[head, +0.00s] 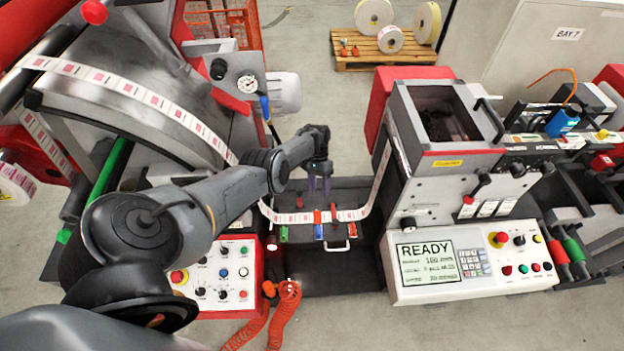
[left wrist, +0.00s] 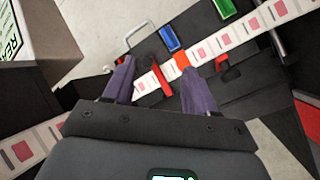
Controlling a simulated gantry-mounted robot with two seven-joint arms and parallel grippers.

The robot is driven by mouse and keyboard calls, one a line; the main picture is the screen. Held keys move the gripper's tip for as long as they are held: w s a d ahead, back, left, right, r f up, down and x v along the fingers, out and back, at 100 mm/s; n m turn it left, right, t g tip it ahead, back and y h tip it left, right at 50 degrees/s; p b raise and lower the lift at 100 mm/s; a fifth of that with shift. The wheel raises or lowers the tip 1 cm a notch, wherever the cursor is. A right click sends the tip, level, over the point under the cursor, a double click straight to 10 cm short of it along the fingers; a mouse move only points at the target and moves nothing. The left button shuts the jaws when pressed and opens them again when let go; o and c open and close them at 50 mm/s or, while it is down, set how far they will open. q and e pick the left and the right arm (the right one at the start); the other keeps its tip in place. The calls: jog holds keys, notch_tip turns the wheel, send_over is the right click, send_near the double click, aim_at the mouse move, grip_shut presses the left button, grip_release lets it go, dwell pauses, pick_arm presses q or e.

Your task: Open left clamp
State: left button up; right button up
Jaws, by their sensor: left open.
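My left gripper (head: 319,188) is open and empty above the splice table (head: 345,275). In the left wrist view its two purple fingers (left wrist: 158,72) are spread. A red lever (left wrist: 160,78) shows between them, though I cannot tell whether they touch it. This seems to be the right-hand red lever (head: 333,212) of the head view. The left-hand red lever (head: 299,200), likely the left clamp, stands apart from the fingers; it shows right of them in the left wrist view (left wrist: 222,62). The label web (head: 350,215) crosses the table. My right gripper is not visible.
Green (head: 283,233) and blue (head: 318,231) blocks and an orange piece (left wrist: 181,60) are by the web. A white handle (head: 338,247) is at the table's front. The READY panel (head: 428,262) is to the right, a button panel (head: 222,272) to the left.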

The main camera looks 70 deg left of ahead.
pick_arm(q)
jog(key=shift+w+d+r+p, duration=0.35)
jog(key=shift+d+r+p, duration=0.1)
jog(key=shift+d, duration=0.25)
